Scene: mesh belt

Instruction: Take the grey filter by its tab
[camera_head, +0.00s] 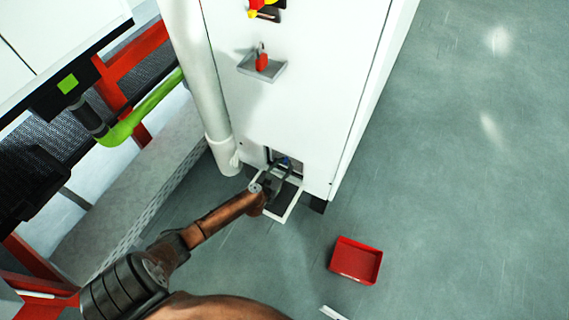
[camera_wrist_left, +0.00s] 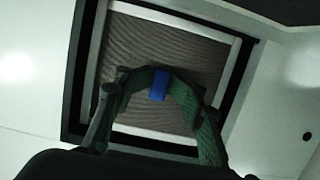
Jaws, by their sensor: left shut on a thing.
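The grey filter (camera_wrist_left: 170,45) shows in the left wrist view as a ribbed grey panel in a pale frame, set in a dark-edged opening. In the head view my left gripper (camera_head: 279,170) reaches into the low opening of the white cabinet (camera_head: 285,85). The blue tab (camera_head: 285,161) is a small spot there, and most of the filter is hidden. My right gripper is not in view.
An open flap (camera_head: 291,205) juts out below the opening. A red tray (camera_head: 356,260) lies on the floor to the right. A white pipe (camera_head: 203,80) runs down the cabinet's left side. A small shelf (camera_head: 262,68) holds a red padlock.

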